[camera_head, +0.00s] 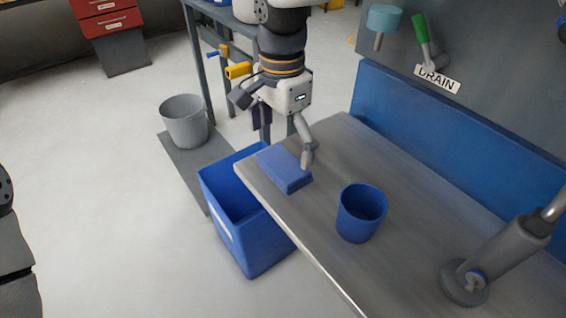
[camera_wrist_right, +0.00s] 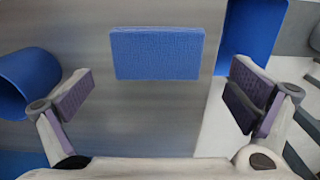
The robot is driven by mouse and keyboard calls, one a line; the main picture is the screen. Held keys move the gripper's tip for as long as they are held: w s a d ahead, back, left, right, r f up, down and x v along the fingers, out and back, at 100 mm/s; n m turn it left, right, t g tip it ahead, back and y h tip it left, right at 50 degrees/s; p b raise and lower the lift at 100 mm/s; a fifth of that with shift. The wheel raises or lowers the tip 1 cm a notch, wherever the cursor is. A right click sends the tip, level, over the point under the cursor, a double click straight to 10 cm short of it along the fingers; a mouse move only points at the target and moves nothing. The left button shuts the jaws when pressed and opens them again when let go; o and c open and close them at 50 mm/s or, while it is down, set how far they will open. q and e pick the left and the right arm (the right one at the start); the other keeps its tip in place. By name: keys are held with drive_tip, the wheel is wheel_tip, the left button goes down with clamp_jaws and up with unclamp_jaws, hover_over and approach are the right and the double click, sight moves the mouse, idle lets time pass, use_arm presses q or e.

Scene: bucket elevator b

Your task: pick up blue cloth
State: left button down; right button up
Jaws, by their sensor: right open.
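The blue cloth (camera_head: 283,167) is a flat, folded block lying on the grey bench top near its far left corner. In the right wrist view the cloth (camera_wrist_right: 157,52) lies whole and unobstructed, a little beyond the fingertips and between the lines of the two fingers. My right gripper (camera_head: 281,132) is open and empty, just above and behind the cloth, with one finger close to the cloth's right end in the head view. Its spread fingers also show in the right wrist view (camera_wrist_right: 162,97). I cannot tell whether a finger touches the cloth. My left gripper is not seen.
A blue cup (camera_head: 360,222) stands on the bench (camera_head: 320,235) near the cloth. A blue bin (camera_head: 250,240) stands on the floor against the bench edge. A grey clamp-like fixture (camera_head: 490,265) is at the right, and a blue panel (camera_head: 440,140) runs behind.

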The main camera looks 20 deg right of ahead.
sight(283, 162)
wheel_tip(283, 162, down, 5)
drive_tip(key=shift+s+d+r, duration=0.1)
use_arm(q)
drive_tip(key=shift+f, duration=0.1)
use_arm(e)
drive_tip(key=c, duration=0.9)
drive_tip(key=shift+r, duration=0.55)
drive_tip(key=r, duration=0.2)
drive_tip(key=s+r, duration=0.1)
drive_tip(key=r, duration=0.1)
drive_tip(key=shift+p, duration=0.4)
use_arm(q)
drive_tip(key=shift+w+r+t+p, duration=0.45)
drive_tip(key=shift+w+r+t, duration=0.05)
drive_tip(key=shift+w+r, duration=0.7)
use_arm(e)
drive_tip(key=s+a+r, duration=0.1)
drive_tip(key=s+r, duration=0.1)
drive_tip(key=s, duration=0.2)
drive_tip(key=s+r, duration=0.3)
drive_tip(key=s, duration=0.1)
drive_tip(key=s+a+r, duration=0.1)
drive_tip(key=s+r, duration=0.2)
drive_tip(key=s, duration=0.1)
drive_tip(key=shift+s+a, duration=0.35)
drive_tip(key=shift+s, duration=0.05)
